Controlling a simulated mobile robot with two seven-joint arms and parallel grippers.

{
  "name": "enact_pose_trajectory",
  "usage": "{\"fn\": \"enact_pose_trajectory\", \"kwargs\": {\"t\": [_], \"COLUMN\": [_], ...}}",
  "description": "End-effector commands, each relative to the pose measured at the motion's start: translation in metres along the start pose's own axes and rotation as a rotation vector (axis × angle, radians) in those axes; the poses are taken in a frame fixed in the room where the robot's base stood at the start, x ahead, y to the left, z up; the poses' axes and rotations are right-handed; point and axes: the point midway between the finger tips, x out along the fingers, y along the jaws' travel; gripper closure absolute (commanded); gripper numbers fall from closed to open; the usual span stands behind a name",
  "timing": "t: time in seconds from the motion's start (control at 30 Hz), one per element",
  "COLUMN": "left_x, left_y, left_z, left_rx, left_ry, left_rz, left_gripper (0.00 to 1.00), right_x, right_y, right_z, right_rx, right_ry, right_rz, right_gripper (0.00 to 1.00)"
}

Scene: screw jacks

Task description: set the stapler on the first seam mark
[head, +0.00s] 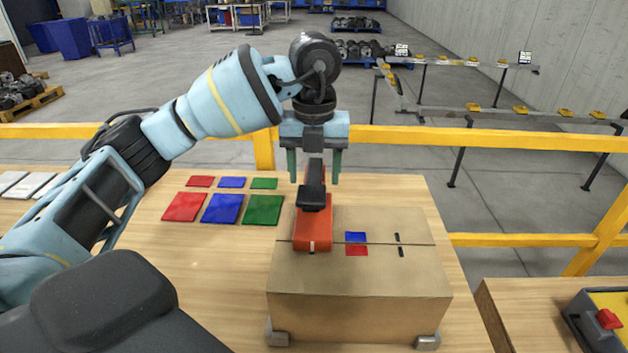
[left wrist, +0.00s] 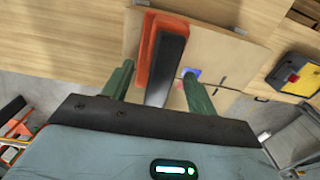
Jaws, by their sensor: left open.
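The stapler (head: 313,226), orange-red with a black top arm, rests on the cardboard box (head: 360,285). Its near end lies across the left part of the box's seam; any mark under it is hidden. Further right, a blue and a red patch (head: 357,250) meet at the seam, then come short black marks (head: 400,252). My left gripper (head: 314,180) is above the stapler's far end, fingers apart and pointing down. In the left wrist view the stapler (left wrist: 157,62) shows between the green fingers (left wrist: 158,88); I see no clear grip. My right gripper is out of view.
Red, blue and green flat squares (head: 221,208) lie on the wooden table (head: 170,265) left of the box. Metal brackets (head: 427,342) sit at the box's near corners. A yellow rail (head: 400,137) runs behind. A red-button control box (head: 605,318) stands at right.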

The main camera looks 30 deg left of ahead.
Motion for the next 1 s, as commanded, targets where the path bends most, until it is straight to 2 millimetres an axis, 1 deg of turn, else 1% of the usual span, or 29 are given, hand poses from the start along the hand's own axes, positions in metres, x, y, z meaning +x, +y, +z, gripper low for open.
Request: {"fn": "enact_pose_trajectory", "kwargs": {"t": [0.03, 0.17, 0.2, 0.3, 0.4, 0.6, 1.0], "left_x": [-0.013, -0.041, -0.051, -0.070, -0.082, -0.093, -0.092], "left_y": [-0.001, -0.001, 0.000, 0.000, 0.000, 0.000, 0.000], "left_z": [0.000, 0.000, 0.000, -0.001, -0.001, 0.000, 0.000], "left_rx": [0.000, 0.000, 0.000, 0.000, 0.000, 0.001, 0.001], "left_ry": [-0.003, -0.005, -0.007, -0.008, -0.007, -0.001, 0.001], "left_rz": [-0.004, -0.004, -0.004, -0.006, -0.004, -0.001, 0.001], "left_gripper": [0.42, 0.42, 0.42, 0.42, 0.42, 0.42, 0.42], "right_x": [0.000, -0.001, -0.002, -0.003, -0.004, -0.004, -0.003], "right_y": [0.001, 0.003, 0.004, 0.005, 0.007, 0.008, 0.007], "right_z": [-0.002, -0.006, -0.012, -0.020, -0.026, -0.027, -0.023], "right_rx": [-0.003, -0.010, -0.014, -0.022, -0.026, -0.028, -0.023], "right_ry": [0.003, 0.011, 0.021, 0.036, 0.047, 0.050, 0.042], "right_rz": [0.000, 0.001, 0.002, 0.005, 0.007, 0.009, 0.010], "right_gripper": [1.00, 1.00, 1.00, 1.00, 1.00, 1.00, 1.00]}}
